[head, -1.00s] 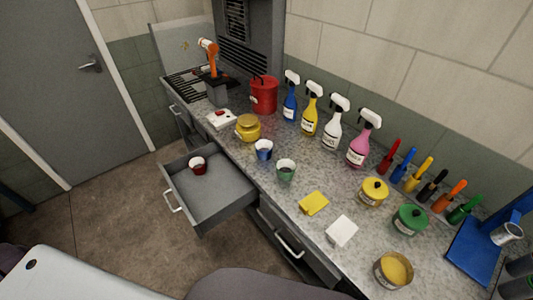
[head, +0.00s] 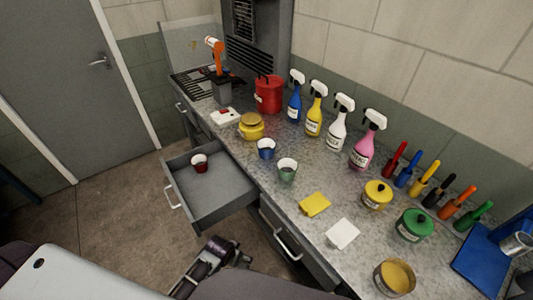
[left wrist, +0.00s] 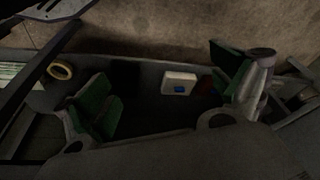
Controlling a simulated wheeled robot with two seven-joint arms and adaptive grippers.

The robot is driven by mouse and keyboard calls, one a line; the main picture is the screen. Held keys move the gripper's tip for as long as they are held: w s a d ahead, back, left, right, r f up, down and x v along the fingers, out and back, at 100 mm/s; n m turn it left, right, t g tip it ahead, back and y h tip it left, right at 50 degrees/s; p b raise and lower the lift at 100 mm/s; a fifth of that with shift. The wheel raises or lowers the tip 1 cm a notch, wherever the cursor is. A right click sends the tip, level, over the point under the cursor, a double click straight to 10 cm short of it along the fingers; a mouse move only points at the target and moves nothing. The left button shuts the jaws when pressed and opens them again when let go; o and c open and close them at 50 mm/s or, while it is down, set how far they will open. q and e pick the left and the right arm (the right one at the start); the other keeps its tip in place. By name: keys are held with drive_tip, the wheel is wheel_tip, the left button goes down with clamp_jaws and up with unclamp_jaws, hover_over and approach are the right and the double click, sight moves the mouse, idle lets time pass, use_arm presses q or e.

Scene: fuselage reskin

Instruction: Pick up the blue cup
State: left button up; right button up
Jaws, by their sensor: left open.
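The blue cup (head: 266,149) stands upright on the speckled countertop, between the yellow pot and the green cup. My left gripper (head: 232,252) shows at the bottom of the head view, low in front of the open drawer and well apart from the cup. In the left wrist view its two green-padded fingers (left wrist: 165,88) are spread wide, with nothing held between them. The blue cup cannot be made out in that dark view. My right gripper is not in view.
A green cup (head: 287,170) stands close to the blue cup, and a yellow pot (head: 251,127) is behind it. The open drawer (head: 222,205) juts out below the counter with a red cup (head: 200,163) inside. Spray bottles (head: 314,110) line the wall.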

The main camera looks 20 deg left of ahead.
use_arm(q)
drive_tip(key=w+a+r+m+t+h+b, duration=0.1)
drive_tip(key=w+r+t, duration=0.8)
drive_tip(key=w+r, duration=1.8)
wheel_tip(320, 180, up, 3)
drive_tip(key=shift+w+a+r+h+b, duration=0.25)
drive_tip(key=shift+a+h, duration=0.3)
drive_tip(key=shift+h, duration=0.55)
drive_tip(key=shift+s, duration=0.1)
drive_tip(key=shift+x, duration=2.55)
drive_tip(key=shift+p+x, duration=0.3)
drive_tip(key=shift+x, duration=1.3)
